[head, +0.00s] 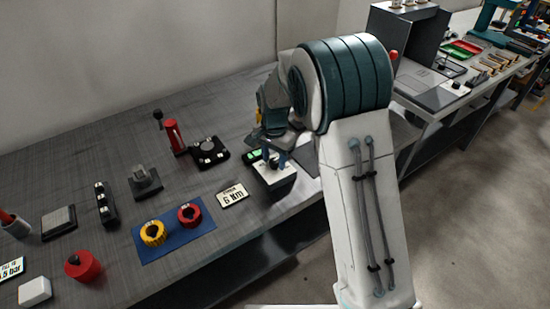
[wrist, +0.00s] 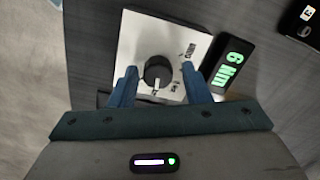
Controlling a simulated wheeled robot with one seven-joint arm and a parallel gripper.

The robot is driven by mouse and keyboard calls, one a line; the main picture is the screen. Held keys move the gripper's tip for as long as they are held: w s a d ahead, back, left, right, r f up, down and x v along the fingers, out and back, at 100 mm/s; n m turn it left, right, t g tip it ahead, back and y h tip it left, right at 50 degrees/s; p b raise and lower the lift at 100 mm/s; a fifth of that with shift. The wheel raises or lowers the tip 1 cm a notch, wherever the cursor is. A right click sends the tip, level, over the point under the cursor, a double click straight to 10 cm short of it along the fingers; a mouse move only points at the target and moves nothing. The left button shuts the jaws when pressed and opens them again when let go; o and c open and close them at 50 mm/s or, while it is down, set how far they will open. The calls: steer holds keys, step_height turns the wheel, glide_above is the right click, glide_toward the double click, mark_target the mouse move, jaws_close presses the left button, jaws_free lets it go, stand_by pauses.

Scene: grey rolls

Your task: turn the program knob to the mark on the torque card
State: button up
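The program knob (wrist: 158,70) is black and round, on a white panel with small dark marks, partly unreadable. Its white pointer line points toward the bottom of the wrist view. My gripper (wrist: 159,88) is open, its two blue fingers to the left and right of the knob with gaps showing; I cannot tell their height over the panel. In the head view my gripper (head: 272,160) is over the white-topped box (head: 273,171), and the knob is hidden. A black display (wrist: 229,68) shows green 6 Nm.
A blue mat (head: 172,247) with a yellow ring (head: 152,233) and a red ring (head: 189,214) lies left of the card. A black dial unit (head: 208,152) and a red lever device (head: 173,137) stand behind. The bench's front edge is close to the box.

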mark_target(274, 160)
stand_by(0.3)
step_height(274, 160, up, 14)
stand_by(0.4)
steer(key=shift+f, duration=0.15)
steer(key=s+d+n+t, duration=0.1)
steer(key=s+d+n, duration=0.1)
steer(key=s+d, duration=0.3)
steer(key=s+d+n+t, duration=0.1)
steer(key=s+d, duration=0.4)
steer(key=s, duration=0.7)
steer(key=s+d+n, duration=0.3)
steer(key=s+d, duration=0.3)
steer(key=s, duration=0.2)
steer(key=shift+s+r+n+t, duration=0.2)
steer(key=shift+r+n+t, duration=0.2)
